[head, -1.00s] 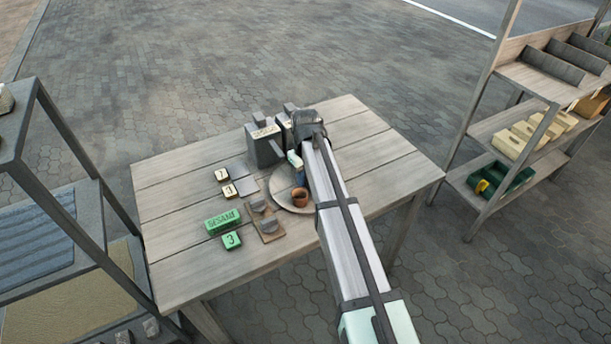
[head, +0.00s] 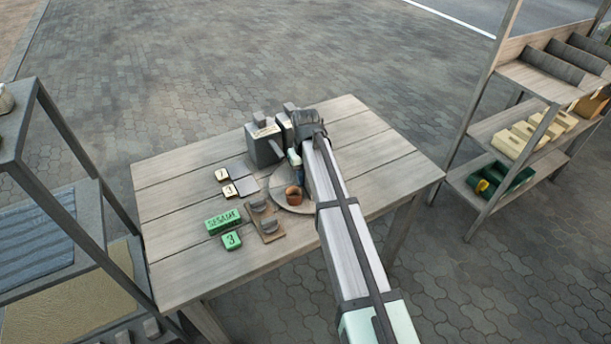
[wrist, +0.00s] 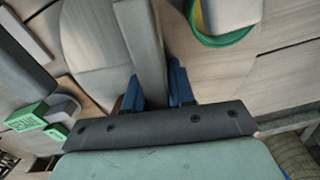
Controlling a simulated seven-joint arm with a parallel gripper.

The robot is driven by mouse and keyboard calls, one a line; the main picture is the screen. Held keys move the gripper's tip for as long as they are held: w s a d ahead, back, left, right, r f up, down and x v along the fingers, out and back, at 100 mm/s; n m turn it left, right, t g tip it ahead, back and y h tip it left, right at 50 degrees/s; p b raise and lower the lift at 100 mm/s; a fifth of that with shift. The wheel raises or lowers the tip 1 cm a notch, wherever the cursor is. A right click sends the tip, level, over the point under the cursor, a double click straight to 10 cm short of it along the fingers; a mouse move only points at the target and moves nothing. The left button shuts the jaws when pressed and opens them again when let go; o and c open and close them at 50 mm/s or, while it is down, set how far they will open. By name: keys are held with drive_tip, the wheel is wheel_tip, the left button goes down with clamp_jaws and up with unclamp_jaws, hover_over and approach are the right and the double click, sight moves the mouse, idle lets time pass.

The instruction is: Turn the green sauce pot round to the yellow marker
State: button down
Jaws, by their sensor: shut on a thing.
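My gripper (wrist: 157,82) has its blue fingers closed on a grey bar (wrist: 147,35) above a round wooden turntable (wrist: 90,45). In the head view the turntable (head: 278,190) is partly behind my arm. A brown pot (head: 294,196) stands on it, near its front. In the wrist view a green-rimmed round thing (wrist: 226,41), perhaps the green sauce pot, shows at the upper right, with yellow at its left side and a pale shape covering much of it. It is apart from my fingers. I cannot make out a separate yellow marker.
Grey containers (head: 262,145) stand behind the turntable. A green SESAME block (head: 222,220), a green 3 block (head: 231,240), cream number blocks (head: 229,190) and a small wooden board (head: 268,228) lie to the left. The table's right side is clear. Shelves stand on both sides.

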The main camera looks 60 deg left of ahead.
drive_tip(key=shift+w, duration=0.1)
drive_tip(key=c, duration=1)
unclamp_jaws()
drive_tip(key=shift+c, duration=0.2)
wheel_tip(320, 180, up, 14)
drive_tip(key=shift+c, duration=0.4)
